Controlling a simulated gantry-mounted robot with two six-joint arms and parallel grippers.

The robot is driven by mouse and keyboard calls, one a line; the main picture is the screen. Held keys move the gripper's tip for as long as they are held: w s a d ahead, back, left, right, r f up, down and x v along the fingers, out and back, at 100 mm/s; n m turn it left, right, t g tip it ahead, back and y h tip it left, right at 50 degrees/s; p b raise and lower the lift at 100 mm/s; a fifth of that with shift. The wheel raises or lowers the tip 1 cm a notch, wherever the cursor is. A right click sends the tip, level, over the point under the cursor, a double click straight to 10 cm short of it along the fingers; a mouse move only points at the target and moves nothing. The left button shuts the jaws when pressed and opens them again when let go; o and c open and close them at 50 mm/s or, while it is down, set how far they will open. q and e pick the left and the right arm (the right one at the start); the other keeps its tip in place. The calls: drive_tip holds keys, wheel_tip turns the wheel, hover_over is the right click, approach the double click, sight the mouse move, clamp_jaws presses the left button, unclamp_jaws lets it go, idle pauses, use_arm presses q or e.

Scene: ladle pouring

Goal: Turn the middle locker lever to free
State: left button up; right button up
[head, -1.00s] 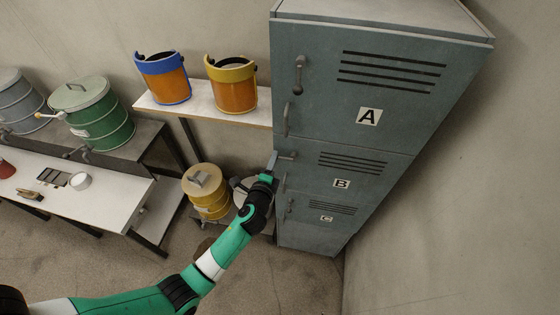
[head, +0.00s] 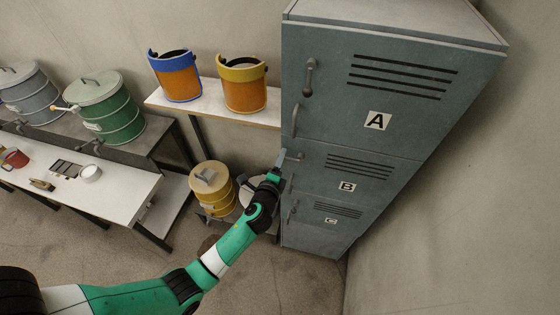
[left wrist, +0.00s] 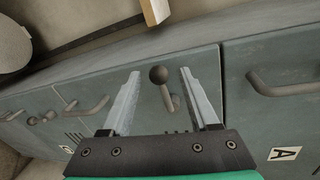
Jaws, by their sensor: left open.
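A blue-grey locker (head: 400,120) has three doors stacked, marked A, B and C. The middle door B (head: 345,172) carries a lever (head: 296,156) that points sideways, unlike the upright lever (head: 309,78) on door A. My left gripper (head: 281,160) is at the left edge of door B, beside its lever. In the left wrist view the middle lever (left wrist: 167,92), with its round dark knob, shows between the two open fingers (left wrist: 158,92); I see no clear contact. The gripper partly hides the lever in the head view. My right gripper is not in view.
Door B's handle (left wrist: 85,106) and door A's handle (left wrist: 284,86) flank the lever. A shelf (head: 205,95) with two orange face shields (head: 176,80) is left of the locker. A yellow drum (head: 212,188) stands below it. Bare floor lies in front.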

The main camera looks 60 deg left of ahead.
use_arm(q)
drive_tip(key=v, duration=1.1)
drive_tip(key=shift+s+d, duration=0.2)
drive_tip(key=shift+s, duration=0.05)
drive_tip(key=shift+r+p, duration=0.15)
drive_tip(key=shift+p, duration=0.15)
drive_tip(key=w+d+r+n+t+p, duration=0.1)
drive_tip(key=w+d+r+n+t, duration=0.15)
drive_tip(key=r, duration=0.95)
drive_tip(key=w+d+r+n+t+p, duration=0.15)
drive_tip(key=w+r, duration=0.25)
drive_tip(key=r, duration=0.8)
drive_tip(key=w+d+r+n+t+p, duration=0.1)
drive_tip(key=w+r+n+t+p, duration=0.15)
drive_tip(key=r, duration=0.95)
drive_tip(key=s+d+r+n+t+h, duration=0.1)
drive_tip(key=s+d+r+t+h, duration=0.2)
drive_tip(key=r, duration=0.5)
drive_tip(key=s+d+r+n+t+h, duration=0.2)
drive_tip(key=s+d+r+h, duration=0.1)
drive_tip(key=r, duration=0.5)
drive_tip(key=s+d+r+n+t+h, duration=0.2)
drive_tip(key=d+r+h, duration=0.3)
drive_tip(key=r, duration=0.4)
drive_tip(key=shift+s+d+t+h, duration=0.25)
drive_tip(key=shift+s+t+h, duration=0.35)
drive_tip(key=shift+s+t, duration=0.25)
